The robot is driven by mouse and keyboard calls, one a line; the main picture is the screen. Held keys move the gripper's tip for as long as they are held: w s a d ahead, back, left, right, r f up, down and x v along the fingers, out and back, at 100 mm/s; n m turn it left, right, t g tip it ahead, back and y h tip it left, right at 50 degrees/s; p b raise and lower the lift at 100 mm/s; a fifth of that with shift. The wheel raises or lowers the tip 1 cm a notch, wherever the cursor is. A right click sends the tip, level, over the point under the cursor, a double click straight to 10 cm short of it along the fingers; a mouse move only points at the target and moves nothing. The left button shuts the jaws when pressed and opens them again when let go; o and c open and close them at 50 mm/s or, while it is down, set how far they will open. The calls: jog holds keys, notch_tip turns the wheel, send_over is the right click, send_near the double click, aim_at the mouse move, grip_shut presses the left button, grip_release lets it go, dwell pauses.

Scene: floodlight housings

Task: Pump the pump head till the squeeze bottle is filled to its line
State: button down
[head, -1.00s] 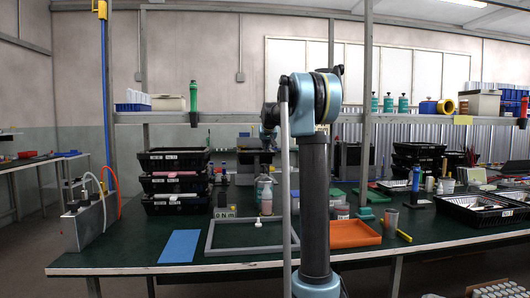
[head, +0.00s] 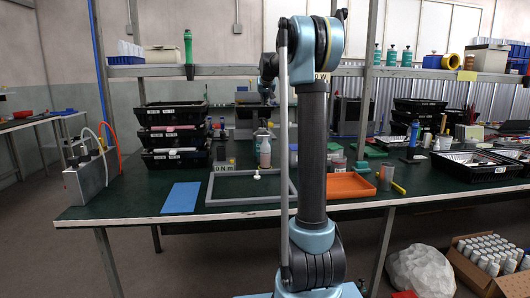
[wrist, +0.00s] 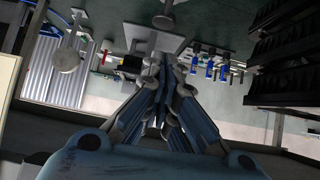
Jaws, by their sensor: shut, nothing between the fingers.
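My gripper (head: 264,110) hangs at the end of my raised arm, above the back middle of the green table. In the wrist view its fingers (wrist: 163,95) are closed together with nothing between them. A pale bottle with a pinkish lower part (head: 265,152), probably the squeeze bottle, stands upright just below the gripper. Its fill line and level are too small to read. I cannot clearly make out the pump head; it may be behind the bottle or hidden by my arm. Contact between the gripper and anything below cannot be told.
A grey frame (head: 240,201) lies in front of the bottle, with a small white item (head: 257,174) inside. Stacked black bins (head: 173,136) stand left, an orange tray (head: 351,187) right. A blue mat (head: 181,197) lies at front left. A shelf (head: 220,71) crosses behind.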

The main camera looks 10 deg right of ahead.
jog(key=d+r, duration=0.1)
jog(key=r, duration=0.1)
jog(key=shift+w+d+r+y, duration=0.15)
jog(key=shift+d+r+y, duration=0.15)
jog(key=shift+d+y, duration=0.1)
dwell(0.3)
jog(key=x, duration=0.4)
jog(key=s+f+x, duration=0.1)
jog(key=x, duration=0.3)
jog(key=f+x, duration=0.1)
jog(key=x, duration=0.3)
jog(key=shift+s+a+r, duration=0.1)
jog(key=shift+s+a, duration=0.05)
jog(key=shift+s, duration=0.15)
jog(key=shift+f, duration=0.6)
